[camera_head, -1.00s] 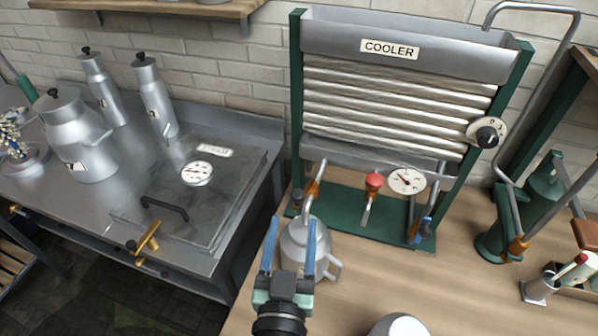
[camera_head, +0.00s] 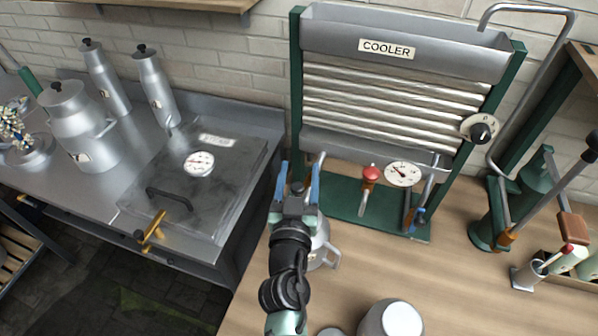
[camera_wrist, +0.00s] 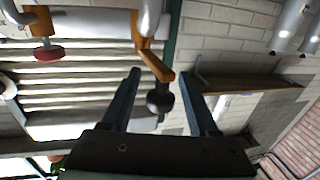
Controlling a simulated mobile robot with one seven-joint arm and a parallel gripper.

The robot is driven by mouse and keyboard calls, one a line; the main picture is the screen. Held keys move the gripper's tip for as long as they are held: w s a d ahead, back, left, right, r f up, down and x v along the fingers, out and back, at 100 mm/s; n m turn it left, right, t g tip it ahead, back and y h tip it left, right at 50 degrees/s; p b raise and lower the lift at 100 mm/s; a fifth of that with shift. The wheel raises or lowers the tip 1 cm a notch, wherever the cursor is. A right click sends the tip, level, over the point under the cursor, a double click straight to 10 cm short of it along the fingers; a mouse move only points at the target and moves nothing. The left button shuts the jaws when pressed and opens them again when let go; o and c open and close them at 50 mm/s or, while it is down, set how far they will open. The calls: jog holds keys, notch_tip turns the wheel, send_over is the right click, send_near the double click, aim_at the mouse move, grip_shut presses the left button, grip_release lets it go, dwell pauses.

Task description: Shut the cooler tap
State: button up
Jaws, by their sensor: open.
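The cooler (camera_head: 400,45), a ribbed metal panel in a green frame, stands at the back of the wooden counter. A tap with a black knob is at its lower left, mostly hidden by my gripper in the head view. In the wrist view its orange body and arm (camera_wrist: 152,58) show, with the black knob (camera_wrist: 158,101) at the arm's end. My gripper (camera_head: 297,168) is open, pointing at this tap. In the wrist view the fingers (camera_wrist: 158,73) lie either side of the knob; contact cannot be told. A red-knobbed tap (camera_head: 370,174) sits at the cooler's lower middle.
A metal jug (camera_head: 326,254) stands below the tap, partly behind my arm. A gauge (camera_head: 403,173) and a black dial (camera_head: 481,130) are on the cooler's right. A white-topped vessel (camera_head: 395,318) stands in front. The counter's middle right is clear.

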grip_shut()
dwell(1.4)
